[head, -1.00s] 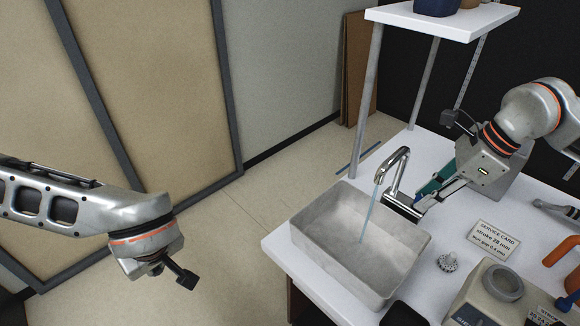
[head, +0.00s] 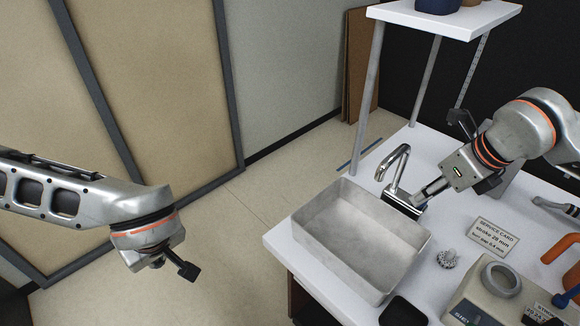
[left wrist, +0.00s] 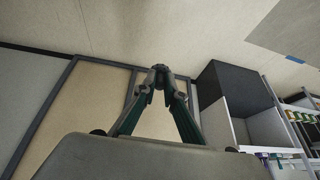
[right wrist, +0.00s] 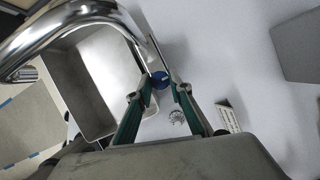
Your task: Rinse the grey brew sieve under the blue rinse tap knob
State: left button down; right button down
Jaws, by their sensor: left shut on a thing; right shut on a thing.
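My right gripper (head: 424,196) is shut on the blue rinse tap knob (right wrist: 159,80) beside the tap. In the head view the knob is hidden. The tap (head: 397,168) arches over the grey sink basin (head: 330,285), and no water shows from its spout. My left gripper (left wrist: 159,76) is held over the floor, left of the counter, its fingers close together. A small grey thing shows at its fingertips, too small to name for sure. I cannot make out the grey brew sieve for certain.
A small fluted metal piece (head: 448,258) lies right of the basin, in front of the service card (head: 492,239). A grey machine with a ring (head: 503,280) stands nearer. Shelf posts (head: 367,105) rise behind the tap. The floor between the left arm and the counter is clear.

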jog(key=c, duration=1.8)
grip_release()
jog(key=shift+r, duration=0.15)
jog(key=v, duration=1.1)
jog(key=shift+s+d+r, duration=0.15)
jog(key=shift+s+r, duration=0.1)
jog(key=shift+r, duration=0.1)
jog(key=shift+f, duration=0.1)
